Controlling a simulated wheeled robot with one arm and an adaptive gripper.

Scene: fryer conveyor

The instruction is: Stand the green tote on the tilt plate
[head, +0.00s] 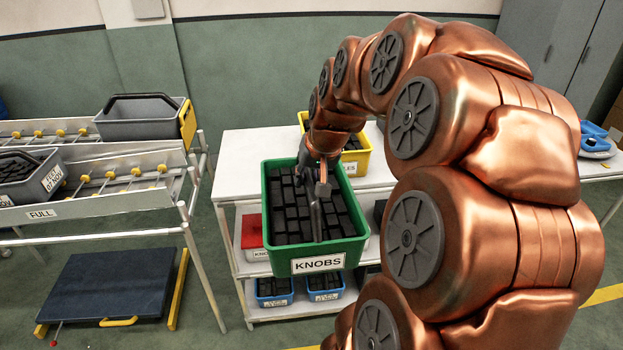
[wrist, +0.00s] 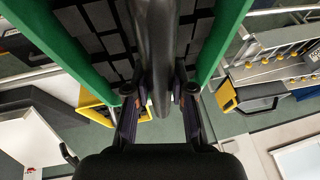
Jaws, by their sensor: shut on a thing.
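The green tote (head: 354,246) is filled with dark blocks and carries a "KNOBS" label on its front. My gripper (head: 317,192) is shut on the tote's dark handle, which also shows between the fingers (wrist: 160,95) in the wrist view. The tote hangs in the air in front of the white shelf rack, roughly level. In the wrist view its green wall (wrist: 62,55) fills the upper part. The tilt plate is probably the dark blue plate (head: 110,280) low on the floor at the left, with yellow side bars and a yellow front handle. It is bare.
A roller rack (head: 188,225) stands at the left, with a grey tote (head: 140,125) on top and another filled one (head: 30,175) below. The white shelf rack (head: 240,150) holds a yellow bin (head: 362,160) and blue bins (head: 274,301). Floor shows between the racks.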

